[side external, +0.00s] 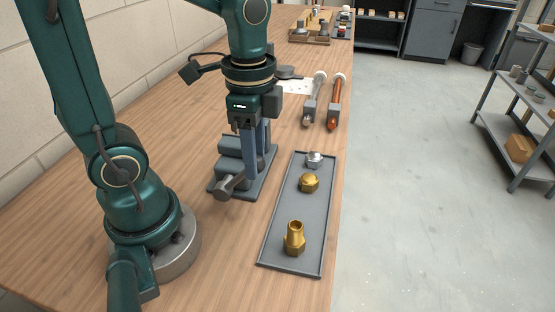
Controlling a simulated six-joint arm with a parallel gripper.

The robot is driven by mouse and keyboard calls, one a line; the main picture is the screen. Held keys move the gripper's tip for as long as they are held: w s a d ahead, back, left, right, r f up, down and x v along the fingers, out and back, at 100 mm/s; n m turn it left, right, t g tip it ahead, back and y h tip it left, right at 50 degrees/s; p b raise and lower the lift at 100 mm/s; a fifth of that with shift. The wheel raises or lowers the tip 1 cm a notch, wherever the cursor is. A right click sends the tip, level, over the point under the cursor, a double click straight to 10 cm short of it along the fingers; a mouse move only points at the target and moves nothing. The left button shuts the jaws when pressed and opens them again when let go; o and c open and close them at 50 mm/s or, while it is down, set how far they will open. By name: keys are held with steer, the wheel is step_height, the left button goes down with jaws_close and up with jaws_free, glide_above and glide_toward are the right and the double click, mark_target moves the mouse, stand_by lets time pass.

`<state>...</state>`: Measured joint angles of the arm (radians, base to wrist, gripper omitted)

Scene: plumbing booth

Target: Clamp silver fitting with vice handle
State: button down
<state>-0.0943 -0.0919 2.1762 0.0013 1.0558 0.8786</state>
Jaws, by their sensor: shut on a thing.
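The grey vice (231,148) stands on its base plate on the wooden bench. Its handle (226,188) sticks out at the front, low down, with a round knob end. My gripper (250,177) points straight down in front of the vice, its fingertips shut on the handle; the contact is partly hidden by the fingers. A silver fitting (314,160) stands at the far end of the grey tray (277,247), right of the vice. Whether anything sits between the vice jaws is hidden behind my gripper.
A brass cap-like fitting (309,183) and a taller brass fitting (294,240) also stand on the tray. The bench's right edge runs beside the tray. Bare wood lies in front of the vice.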

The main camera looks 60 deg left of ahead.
steer(key=shift+a+r, duration=0.1)
steer(key=shift+s+a+r, duration=0.35)
steer(key=shift+s+a, duration=0.1)
steer(key=shift+s, duration=0.05)
steer(key=s+a, duration=0.6)
steer(key=shift+s+r, duration=0.25)
steer(key=shift+r, duration=0.05)
steer(key=c, duration=0.5)
jaws_free()
steer(key=shift+w, duration=0.1)
